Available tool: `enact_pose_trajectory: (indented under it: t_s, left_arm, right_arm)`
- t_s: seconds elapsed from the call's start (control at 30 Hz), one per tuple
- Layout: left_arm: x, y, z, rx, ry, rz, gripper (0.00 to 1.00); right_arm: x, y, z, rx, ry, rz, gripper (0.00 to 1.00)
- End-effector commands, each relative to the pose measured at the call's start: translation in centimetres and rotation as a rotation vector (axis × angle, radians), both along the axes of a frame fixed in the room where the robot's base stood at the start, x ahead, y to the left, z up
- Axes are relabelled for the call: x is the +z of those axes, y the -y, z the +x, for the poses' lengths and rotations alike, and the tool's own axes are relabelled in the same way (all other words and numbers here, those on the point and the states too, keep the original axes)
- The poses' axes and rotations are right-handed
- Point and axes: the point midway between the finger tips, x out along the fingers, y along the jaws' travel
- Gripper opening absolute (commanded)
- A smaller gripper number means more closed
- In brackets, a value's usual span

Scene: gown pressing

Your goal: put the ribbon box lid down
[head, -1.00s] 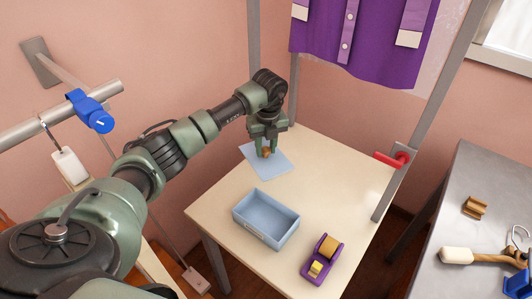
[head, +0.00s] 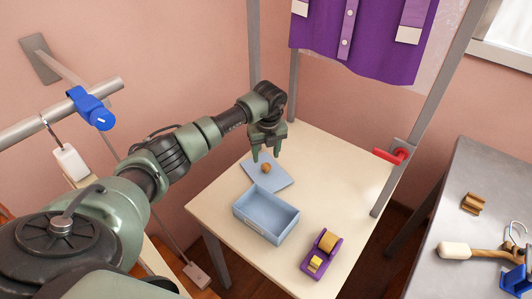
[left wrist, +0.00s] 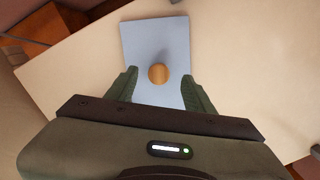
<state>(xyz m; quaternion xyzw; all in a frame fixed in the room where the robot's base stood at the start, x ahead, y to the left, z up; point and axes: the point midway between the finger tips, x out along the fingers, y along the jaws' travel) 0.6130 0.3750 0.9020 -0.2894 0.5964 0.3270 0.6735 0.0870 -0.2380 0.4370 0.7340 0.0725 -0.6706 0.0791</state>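The ribbon box lid (head: 281,178) is a flat pale blue panel with a round wooden knob (head: 266,168). It lies on the table close behind the open pale blue ribbon box (head: 256,227); whether their edges touch is hard to tell. My right gripper is not clearly in view.
A purple tape dispenser (head: 322,251) stands on the table (head: 335,180) right of the box. A grey bench (head: 465,195) with tools is at the right. A frame post with a red handle (head: 389,156) stands at the table's right edge. A purple gown hangs behind.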

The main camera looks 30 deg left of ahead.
Motion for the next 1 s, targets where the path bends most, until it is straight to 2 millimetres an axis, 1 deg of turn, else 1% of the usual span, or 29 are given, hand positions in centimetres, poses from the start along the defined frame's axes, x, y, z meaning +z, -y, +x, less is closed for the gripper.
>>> enact_pose_trajectory:
  t_s: [0.27,0.37,0.4,0.47,0.8,0.9,1.0]
  left_arm:
    - [0.2,0.0,0.0,0.000,0.000,0.000,0.52]
    - [1.0,0.0,0.0,0.000,0.001,-0.001,0.52]
    - [1.6,0.0,0.0,0.000,0.000,-0.001,0.52]
    - [2.1,0.0,0.0,0.000,0.004,0.001,0.52]
    - [9.4,0.8,-0.5,-0.001,0.005,0.000,0.52]
    - [11.0,0.9,-0.7,0.000,0.003,0.001,0.52]
    - [12.2,1.1,-0.8,0.001,0.001,0.000,0.52]
  right_arm:
    - [0.1,-0.1,0.0,0.000,0.000,0.001,0.36]
    - [0.8,-0.2,0.0,-0.001,0.001,0.002,0.36]
    - [1.2,-0.2,0.0,-0.001,0.000,0.003,0.36]
    - [0.3,-0.3,0.0,-0.001,0.000,0.003,0.36]
    - [-1.8,-0.5,0.1,-0.001,0.001,0.005,0.36]
    - [-2.2,-0.5,0.1,-0.001,0.001,0.005,0.36]
    - [-2.4,-0.5,0.1,0.000,0.001,0.005,0.36]
